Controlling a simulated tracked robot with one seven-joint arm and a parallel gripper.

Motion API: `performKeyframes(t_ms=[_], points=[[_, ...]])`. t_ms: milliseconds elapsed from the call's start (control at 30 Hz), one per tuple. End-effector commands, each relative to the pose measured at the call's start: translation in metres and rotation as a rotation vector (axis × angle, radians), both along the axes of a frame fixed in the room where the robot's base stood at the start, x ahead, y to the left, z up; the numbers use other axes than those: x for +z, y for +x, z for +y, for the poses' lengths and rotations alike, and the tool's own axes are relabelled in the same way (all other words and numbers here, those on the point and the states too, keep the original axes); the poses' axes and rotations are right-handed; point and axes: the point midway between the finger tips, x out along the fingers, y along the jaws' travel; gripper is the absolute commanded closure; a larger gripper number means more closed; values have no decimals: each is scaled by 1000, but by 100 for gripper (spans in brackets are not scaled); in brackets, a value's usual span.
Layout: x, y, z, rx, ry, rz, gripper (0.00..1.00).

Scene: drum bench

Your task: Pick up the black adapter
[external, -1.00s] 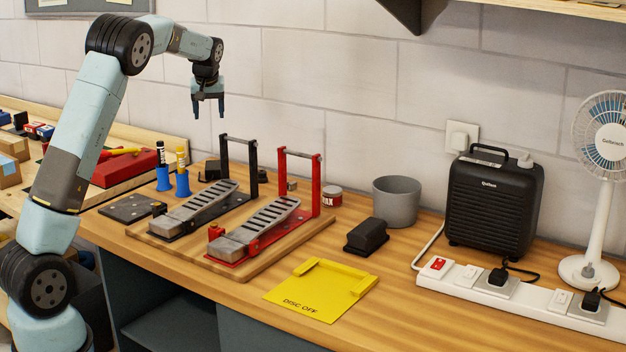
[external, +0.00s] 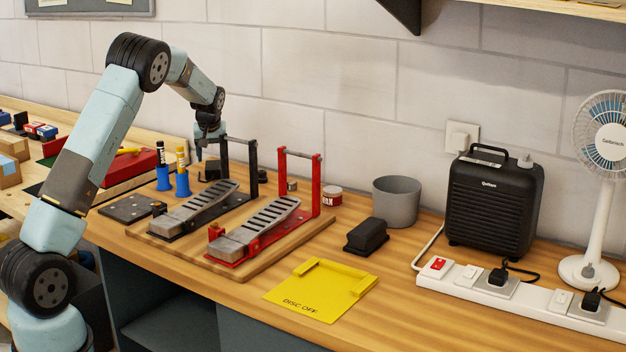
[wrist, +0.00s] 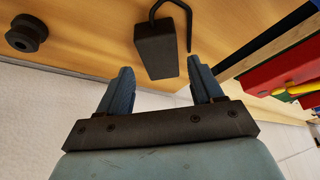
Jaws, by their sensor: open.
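The black adapter (wrist: 156,52), a dark block with a cable curving from its end, lies on the wooden bench. In the wrist view it lies just beyond and between my fingers. In the external view the adapter (external: 212,170) sits near the wall, behind the pedals and right of the blue cups, partly hidden. My gripper (wrist: 158,72) is open and empty, its two blue fingers pointing toward the adapter. In the external view my gripper (external: 210,152) is low, close above the adapter. I cannot tell whether the fingers touch it.
The black pedal frame (external: 239,165) stands right of my gripper, the red one (external: 300,180) beyond it. The red case (wrist: 290,70) and a dark round piece (wrist: 27,33) flank the adapter in the wrist view.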

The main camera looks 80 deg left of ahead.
Motion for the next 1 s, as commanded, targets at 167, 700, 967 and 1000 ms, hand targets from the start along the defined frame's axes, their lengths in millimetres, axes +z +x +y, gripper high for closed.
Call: performKeyframes(t_ms=[167,700,967,1000], points=[[-11,1,6,0,-1,1,34],[-45,3,23,-1,1,-1,34],[-45,3,23,-1,1,0,59],[-45,3,23,-1,1,0,63]])
